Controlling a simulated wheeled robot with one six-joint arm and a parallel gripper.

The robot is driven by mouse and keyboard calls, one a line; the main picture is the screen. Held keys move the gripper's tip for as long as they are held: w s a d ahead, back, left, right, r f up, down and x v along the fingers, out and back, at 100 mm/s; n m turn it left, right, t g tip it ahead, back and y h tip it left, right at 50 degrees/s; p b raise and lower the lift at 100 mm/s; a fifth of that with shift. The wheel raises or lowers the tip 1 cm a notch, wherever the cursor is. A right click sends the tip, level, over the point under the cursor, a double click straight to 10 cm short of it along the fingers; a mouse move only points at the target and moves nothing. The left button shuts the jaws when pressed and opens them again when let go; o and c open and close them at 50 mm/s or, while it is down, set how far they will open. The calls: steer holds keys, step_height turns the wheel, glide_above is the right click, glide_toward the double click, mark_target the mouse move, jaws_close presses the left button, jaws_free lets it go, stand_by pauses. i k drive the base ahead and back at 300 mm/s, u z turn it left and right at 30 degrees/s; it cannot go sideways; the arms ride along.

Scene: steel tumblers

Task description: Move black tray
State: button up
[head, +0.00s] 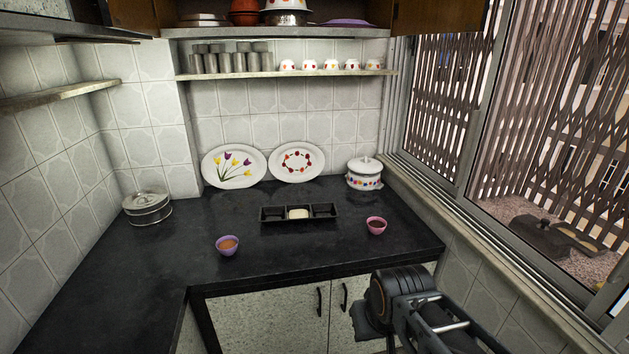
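The black tray (273,213) lies on the dark countertop, in front of the two upright plates. It is long and divided into compartments, with a whitish item (298,213) in the middle one. The tray lies level, with its long side running left to right. My arm shows at the lower right, in front of the counter and well apart from the tray. My gripper's fingertips cannot be made out, so its opening is not visible.
A purple bowl (227,245) and a pink bowl (376,226) stand in front of the tray, to either side. Two decorated plates (234,167) (296,161) lean on the wall behind. A lidded white pot (364,174) stands right, a steel container (147,208) left. The left counter is clear.

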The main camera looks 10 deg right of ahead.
mark_target(303, 214)
steer(key=u, duration=0.25)
steer(key=i, duration=1.3)
steer(key=u, duration=0.25)
